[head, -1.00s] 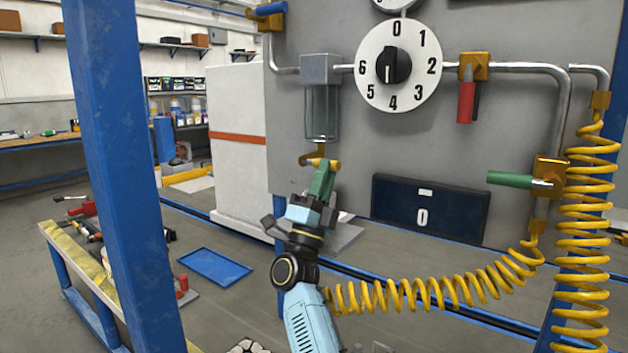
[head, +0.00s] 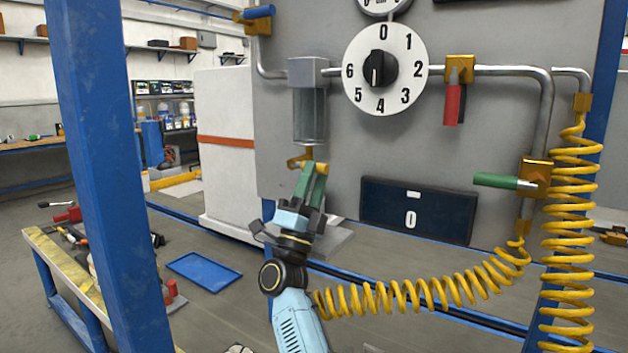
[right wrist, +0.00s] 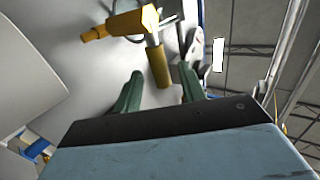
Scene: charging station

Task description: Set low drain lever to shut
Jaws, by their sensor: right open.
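The low drain lever is the yellow handle (head: 321,168) of the small drain valve (head: 300,160) under the glass bowl (head: 309,117). In the right wrist view the yellow handle (right wrist: 159,66) hangs below the yellow valve body (right wrist: 130,21). My right gripper (head: 313,178) is open, its green fingers pointing up at the handle from below. In the right wrist view the handle's end lies between the lines of the two fingertips (right wrist: 163,82), with gaps on both sides. I cannot tell whether they touch it. My left gripper is not in view.
The grey panel also carries a numbered dial (head: 385,69), a red lever (head: 453,104), a green lever (head: 495,181) and a dark display (head: 417,210) reading 0. A coiled yellow hose (head: 430,285) hangs right of my arm. A blue post (head: 105,170) stands at left.

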